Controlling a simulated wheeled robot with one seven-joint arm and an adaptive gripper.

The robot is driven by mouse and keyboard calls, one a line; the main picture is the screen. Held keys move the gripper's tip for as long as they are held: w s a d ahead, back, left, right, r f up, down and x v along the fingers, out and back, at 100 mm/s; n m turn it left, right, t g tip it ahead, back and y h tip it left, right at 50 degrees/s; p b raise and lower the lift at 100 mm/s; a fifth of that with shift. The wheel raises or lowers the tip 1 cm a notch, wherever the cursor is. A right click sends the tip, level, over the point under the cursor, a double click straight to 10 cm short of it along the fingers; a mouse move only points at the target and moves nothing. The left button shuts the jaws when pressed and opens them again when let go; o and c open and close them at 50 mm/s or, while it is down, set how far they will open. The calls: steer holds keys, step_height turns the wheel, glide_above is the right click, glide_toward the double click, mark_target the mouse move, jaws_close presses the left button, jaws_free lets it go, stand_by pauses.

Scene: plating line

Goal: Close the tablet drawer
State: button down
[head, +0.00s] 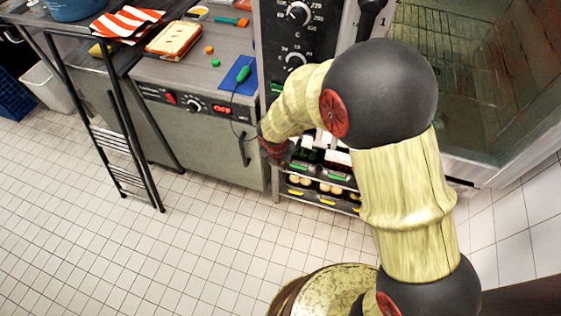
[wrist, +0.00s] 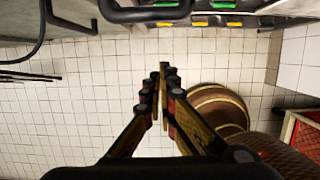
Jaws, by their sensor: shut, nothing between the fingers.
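I cannot pick out the tablet drawer for certain. A low rack (head: 325,190) under the oven controls holds trays with green and yellow tags, partly hidden by my arm. The tags also show at the top edge of the wrist view, beside a dark bar handle (wrist: 145,13). My gripper (wrist: 164,70) is shut and empty, with bare floor behind its fingertips in that view. In the head view it shows only as a dark, partly hidden shape in front of the rack's left side.
A steel cabinet (head: 200,135) with a red display and a dark handle stands left of the rack. A black folding stand (head: 130,165) is further left. An oven with a glass door (head: 470,70) is at the right. The tiled floor (head: 130,260) in front is clear.

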steer(key=w, duration=0.2)
steer(key=w+d+r, duration=0.1)
steer(key=shift+w+d+b, duration=0.1)
steer(key=shift+w+b, duration=0.25)
steer(key=w+p, duration=0.1)
steer(key=w+d+p, duration=0.1)
steer(key=w+p, duration=0.1)
steer(key=shift+w+r, duration=0.1)
steer(key=shift+w, duration=0.05)
stand_by(0.4)
